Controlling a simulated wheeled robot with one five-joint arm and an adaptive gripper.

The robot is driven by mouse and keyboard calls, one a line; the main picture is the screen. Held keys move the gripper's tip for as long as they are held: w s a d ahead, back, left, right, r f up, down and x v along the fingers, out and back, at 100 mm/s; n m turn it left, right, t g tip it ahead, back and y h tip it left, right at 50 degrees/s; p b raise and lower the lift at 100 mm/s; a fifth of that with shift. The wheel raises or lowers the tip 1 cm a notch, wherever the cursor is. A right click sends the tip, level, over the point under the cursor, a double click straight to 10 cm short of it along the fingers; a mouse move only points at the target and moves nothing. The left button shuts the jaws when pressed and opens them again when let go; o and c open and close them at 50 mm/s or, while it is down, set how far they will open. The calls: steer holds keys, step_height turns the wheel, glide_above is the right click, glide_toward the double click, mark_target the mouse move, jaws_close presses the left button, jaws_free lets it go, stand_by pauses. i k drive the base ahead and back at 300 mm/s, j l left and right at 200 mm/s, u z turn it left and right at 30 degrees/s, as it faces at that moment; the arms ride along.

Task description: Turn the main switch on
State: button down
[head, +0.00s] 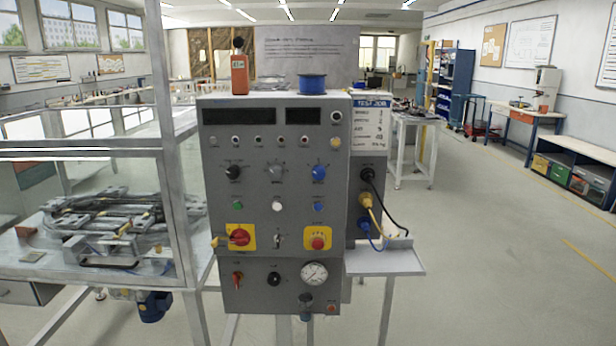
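A grey control cabinet (277,220) stands upright in the middle of the head view, facing me. At its lower left, a red rotary switch (240,237) sits on a yellow plate and looks like the main switch. Its handle appears roughly level, but its labels are too small to read. A red round button (317,240) on another yellow plate is to the right, with a small toggle (278,240) between them. A smaller red-handled knob (238,279) is on the panel below. Nothing covers the red rotary switch. My gripper is out of view.
A framed glass enclosure (180,190) with metal parts stands close at the cabinet's left. A side shelf (385,262) sticks out at the right, below hanging cables (375,215). The floor (490,260) at right is clear.

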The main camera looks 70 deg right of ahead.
mark_target(239, 237)
steer(key=z, duration=2.15)
